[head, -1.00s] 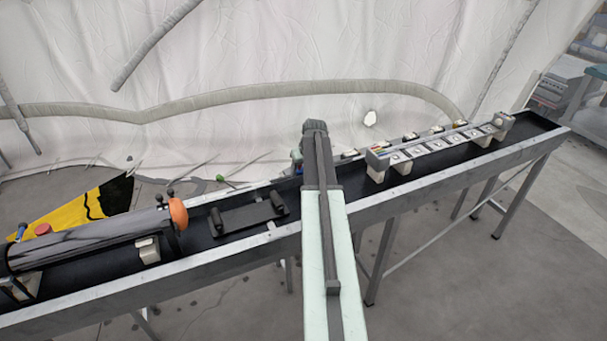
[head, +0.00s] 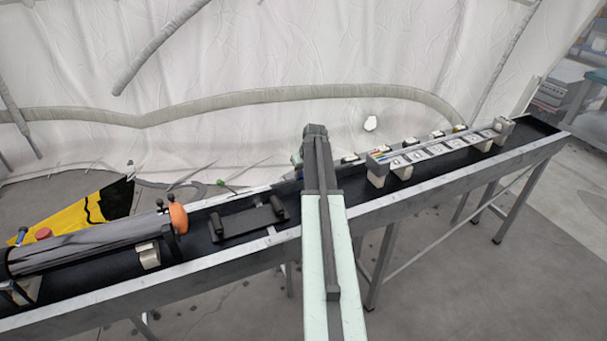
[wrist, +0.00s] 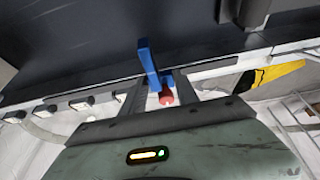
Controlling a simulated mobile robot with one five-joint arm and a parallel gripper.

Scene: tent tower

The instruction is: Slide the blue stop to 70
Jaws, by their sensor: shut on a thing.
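In the wrist view the blue stop (wrist: 149,64) is an upright blue bar between my gripper's two dark fingers. A red round piece (wrist: 166,97) sits at its lower end. My gripper (wrist: 158,82) is shut on the stop. In the head view my own arm covers the gripper and most of the space around it, so the stop does not show clearly there. A scale rail with several white number plates (head: 438,149) stands on the black bench to the right of my arm. The numbers are too small to read.
A long black bench with a metal edge (head: 430,190) runs across the view. To the left are a grey roller with an orange end (head: 178,217) and a black bracket (head: 248,222). A white tent wall (head: 300,50) rises behind. Grey floor lies in front.

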